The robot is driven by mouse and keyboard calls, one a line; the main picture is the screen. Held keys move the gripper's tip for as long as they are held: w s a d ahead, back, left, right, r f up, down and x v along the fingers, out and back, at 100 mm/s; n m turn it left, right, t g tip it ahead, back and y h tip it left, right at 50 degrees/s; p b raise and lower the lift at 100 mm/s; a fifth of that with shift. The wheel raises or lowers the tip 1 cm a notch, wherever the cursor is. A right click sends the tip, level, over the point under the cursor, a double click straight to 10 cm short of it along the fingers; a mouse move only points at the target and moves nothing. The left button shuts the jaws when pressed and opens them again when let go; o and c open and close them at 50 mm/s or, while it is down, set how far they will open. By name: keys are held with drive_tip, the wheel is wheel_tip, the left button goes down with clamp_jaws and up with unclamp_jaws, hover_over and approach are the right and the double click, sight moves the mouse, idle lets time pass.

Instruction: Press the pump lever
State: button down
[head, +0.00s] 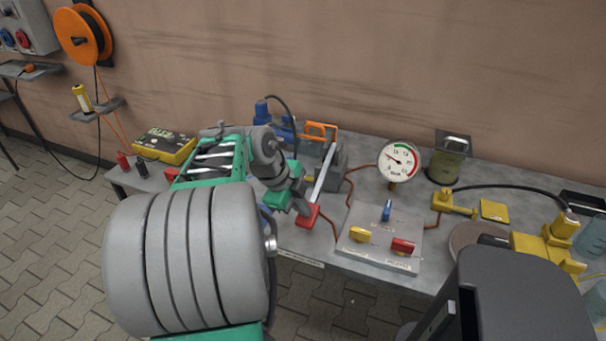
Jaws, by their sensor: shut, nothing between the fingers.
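The pump lever (322,175) is a pale bar rising from a grey pump block (338,162) on the bench and slanting toward me. Its near end carries a red grip (308,216). My gripper (301,207) is shut and empty, with its fingertips pointing down at the red grip. The tips overlap the grip's upper left side in the head view; I cannot tell whether they touch it. My arm hides part of the bench to the left of the lever.
A round pressure gauge (400,161) stands behind a grey panel (381,243) with blue, yellow and red valve handles. An orange-handled tool (320,130) lies behind the lever. Copper pipes run right of it. A green can (449,160) stands at the back.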

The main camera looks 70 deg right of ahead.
drive_tip(key=shift+a+f, duration=0.3)
drive_tip(key=shift+f, duration=0.35)
drive_tip(key=r, duration=0.2)
drive_tip(key=r+p, duration=0.1)
drive_tip(key=r, duration=0.1)
drive_tip(key=a+r+p, duration=0.1)
drive_tip(key=r, duration=0.1)
drive_tip(key=shift+w, duration=0.25)
drive_tip(key=p+v, duration=0.1)
drive_tip(key=v, duration=0.8)
drive_tip(key=shift+a+p, duration=0.3)
drive_tip(key=shift+a, duration=0.05)
drive_tip(key=shift+f, duration=0.15)
